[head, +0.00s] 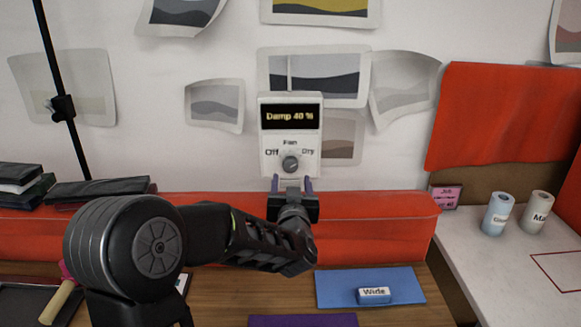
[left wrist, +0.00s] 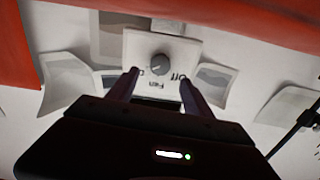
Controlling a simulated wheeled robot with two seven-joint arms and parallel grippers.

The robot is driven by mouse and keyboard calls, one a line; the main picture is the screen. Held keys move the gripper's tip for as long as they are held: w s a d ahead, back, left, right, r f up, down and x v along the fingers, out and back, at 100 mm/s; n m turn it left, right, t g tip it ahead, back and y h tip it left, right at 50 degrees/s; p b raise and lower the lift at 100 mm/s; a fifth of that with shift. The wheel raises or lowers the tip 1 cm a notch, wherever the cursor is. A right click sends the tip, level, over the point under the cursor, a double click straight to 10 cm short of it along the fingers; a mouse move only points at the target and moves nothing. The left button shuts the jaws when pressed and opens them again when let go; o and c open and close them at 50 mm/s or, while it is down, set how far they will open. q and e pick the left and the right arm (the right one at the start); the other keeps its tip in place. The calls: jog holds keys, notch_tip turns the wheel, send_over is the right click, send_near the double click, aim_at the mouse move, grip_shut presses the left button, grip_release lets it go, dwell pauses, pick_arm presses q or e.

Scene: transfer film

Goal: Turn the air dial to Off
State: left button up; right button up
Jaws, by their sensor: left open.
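The air dial is a round grey knob (head: 290,163) on a white wall box (head: 273,112). The box has a lit display (head: 290,117) reading "Damp 40 %". Off is printed left of the knob, Fan above it and Dry to its right. I cannot tell where the knob points. My left gripper (head: 291,184) is open and empty, its two fingers just below the knob in the head view. In the left wrist view the knob (left wrist: 160,63) appears upside down, beyond and between the open fingertips (left wrist: 158,74), apparently not gripped. My right gripper is out of view.
Curled prints (head: 214,105) hang around the box. A red padded ledge (head: 370,212) runs below it. A blue mat (head: 405,283) with a block marked "Wide" (head: 374,295) lies on the wooden bench. Two labelled rolls (head: 497,214) stand on the right counter. A black stand (head: 63,107) rises at left.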

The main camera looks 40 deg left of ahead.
aim_at(290, 167)
pick_arm(q)
jog(key=p+x, duration=0.2)
jog(key=x, duration=0.5)
jog(key=shift+w+a, duration=0.3)
jog(key=shift+a, duration=0.05)
jog(key=shift+c, duration=0.2)
grip_shut()
